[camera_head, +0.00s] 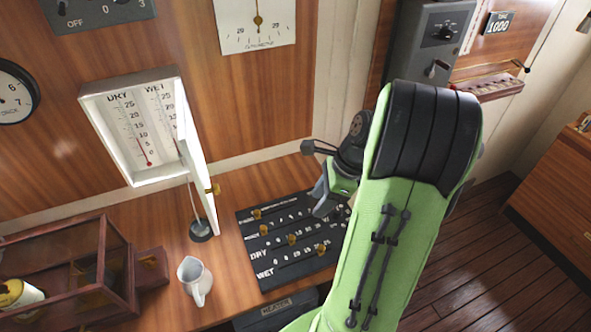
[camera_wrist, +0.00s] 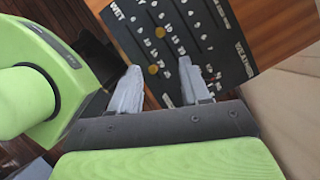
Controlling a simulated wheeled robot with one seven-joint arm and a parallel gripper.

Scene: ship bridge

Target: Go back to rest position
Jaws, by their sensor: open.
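My gripper (camera_wrist: 160,90) is open and empty in the wrist view, its two grey fingers apart above the black slider board (camera_wrist: 205,58). In the head view my gripper (camera_head: 322,192) is near the board's right end, partly hidden by my green arm. The black board (camera_head: 270,229) lies on the wooden desk and has several brass knobs in rows marked DRY and WET. I cannot tell from these views whether the fingers touch the board.
A white thermometer box (camera_head: 88,98) with its door open hangs on the wall. A white jug (camera_head: 193,277) and a wood-framed glass case (camera_head: 105,262) stand on the desk. A grey control box (camera_head: 425,50) is behind my arm. Open floor (camera_head: 500,262) lies to the right.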

